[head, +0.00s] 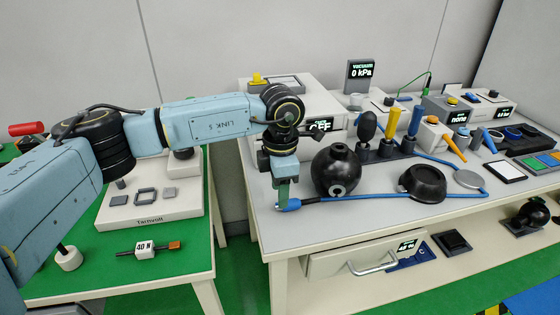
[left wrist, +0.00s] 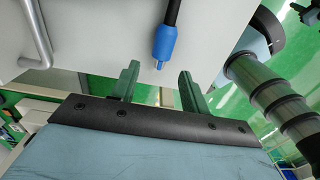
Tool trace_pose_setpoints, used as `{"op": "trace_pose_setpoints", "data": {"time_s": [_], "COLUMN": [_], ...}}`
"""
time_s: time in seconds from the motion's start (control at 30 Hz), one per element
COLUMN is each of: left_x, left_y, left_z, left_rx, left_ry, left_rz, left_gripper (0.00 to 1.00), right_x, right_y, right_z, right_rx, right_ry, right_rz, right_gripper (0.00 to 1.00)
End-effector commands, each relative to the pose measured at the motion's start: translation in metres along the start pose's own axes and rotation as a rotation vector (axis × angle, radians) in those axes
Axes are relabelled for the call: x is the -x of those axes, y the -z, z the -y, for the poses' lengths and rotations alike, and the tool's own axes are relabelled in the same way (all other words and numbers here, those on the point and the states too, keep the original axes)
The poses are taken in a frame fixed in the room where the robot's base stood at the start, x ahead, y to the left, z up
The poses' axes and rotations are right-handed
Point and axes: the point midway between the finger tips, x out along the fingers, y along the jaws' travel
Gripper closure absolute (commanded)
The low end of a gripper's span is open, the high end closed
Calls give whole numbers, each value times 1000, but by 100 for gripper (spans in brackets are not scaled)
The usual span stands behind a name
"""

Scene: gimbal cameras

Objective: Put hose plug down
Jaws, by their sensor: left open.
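The blue hose plug (head: 291,205) lies at the front left edge of the grey-white table, at the end of a blue hose (head: 385,195). My left gripper (head: 282,193) is right at the plug in the head view, pointing down. In the left wrist view the plug (left wrist: 163,42) lies on the pale tabletop, ahead of the gap between the green fingers (left wrist: 160,85). The fingers are apart and neither visibly touches it. My right gripper is in neither view.
A black round flask (head: 337,170) stands close right of the gripper, with a black bowl (head: 423,182) further right. A drawer with a handle (head: 372,266) juts out below the table edge. A green table (head: 90,285) stands left, across a gap.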

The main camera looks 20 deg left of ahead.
Motion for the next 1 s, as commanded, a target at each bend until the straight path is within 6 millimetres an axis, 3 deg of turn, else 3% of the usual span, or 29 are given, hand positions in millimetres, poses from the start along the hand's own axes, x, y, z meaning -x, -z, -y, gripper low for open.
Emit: {"op": "trace_pose_setpoints", "data": {"time_s": [0.03, 0.2, 0.4, 1.0], "left_x": [16, 52, 78, 85], "left_y": [0, 0, 0, 0], "left_z": [0, 0, 0, 0], "left_rx": [0, 0, 0, 0], "left_ry": [-2, -1, 0, 1], "left_rz": [2, 1, 1, -1], "left_gripper": [54, 54, 54, 54], "right_x": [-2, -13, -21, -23], "right_y": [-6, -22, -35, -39], "right_z": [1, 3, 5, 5], "right_rx": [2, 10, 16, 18], "right_ry": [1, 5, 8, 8], "right_rz": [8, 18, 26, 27], "right_gripper": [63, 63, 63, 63]}}
